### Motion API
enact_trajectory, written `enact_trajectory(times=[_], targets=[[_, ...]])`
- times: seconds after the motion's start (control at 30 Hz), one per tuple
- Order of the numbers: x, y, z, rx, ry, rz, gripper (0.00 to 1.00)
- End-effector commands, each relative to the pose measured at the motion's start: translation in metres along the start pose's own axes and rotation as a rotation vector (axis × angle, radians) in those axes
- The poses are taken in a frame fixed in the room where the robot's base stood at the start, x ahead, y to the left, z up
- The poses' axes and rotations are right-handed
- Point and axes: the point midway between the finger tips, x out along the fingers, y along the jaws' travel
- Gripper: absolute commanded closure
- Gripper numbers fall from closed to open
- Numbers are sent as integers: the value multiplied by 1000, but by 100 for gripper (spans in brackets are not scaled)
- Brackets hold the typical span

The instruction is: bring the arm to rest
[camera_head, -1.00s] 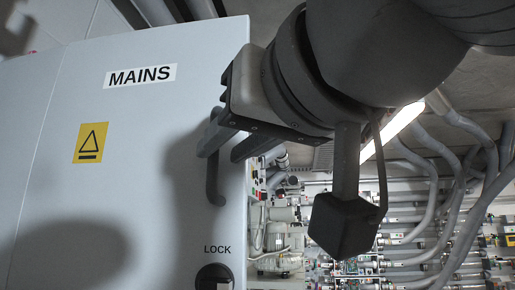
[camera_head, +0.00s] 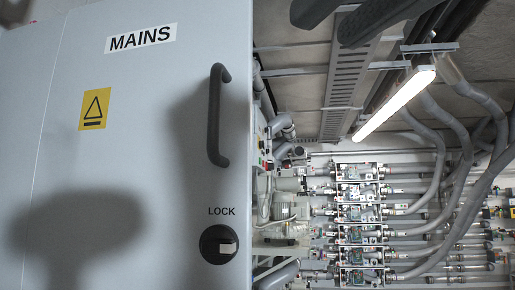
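Two dark finger-like shapes hang in at the top edge, right of the cabinet. I take them for the fingers of my gripper (camera_head: 328,24), with their tips apart and nothing between them. The rest of the gripper is cut off above the picture. They are clear of the cabinet's dark handle (camera_head: 214,118), up and to its right. The grey MAINS cabinet door (camera_head: 140,165) fills the left half. The handle stands upright near its right edge, with the black LOCK knob (camera_head: 218,244) below it.
A lit ceiling lamp (camera_head: 395,103) and a slotted cable tray (camera_head: 346,82) are overhead at right. Grey pipes (camera_head: 440,125) and a rack of tubes and valves (camera_head: 357,220) line the back wall.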

Motion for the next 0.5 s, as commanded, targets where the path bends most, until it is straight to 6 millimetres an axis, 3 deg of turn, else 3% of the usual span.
enact_trajectory(times=[0.37,0.5], targets=[[4,1,2,1,-8,4,73],[32,12,23,5,-79,38,73]])
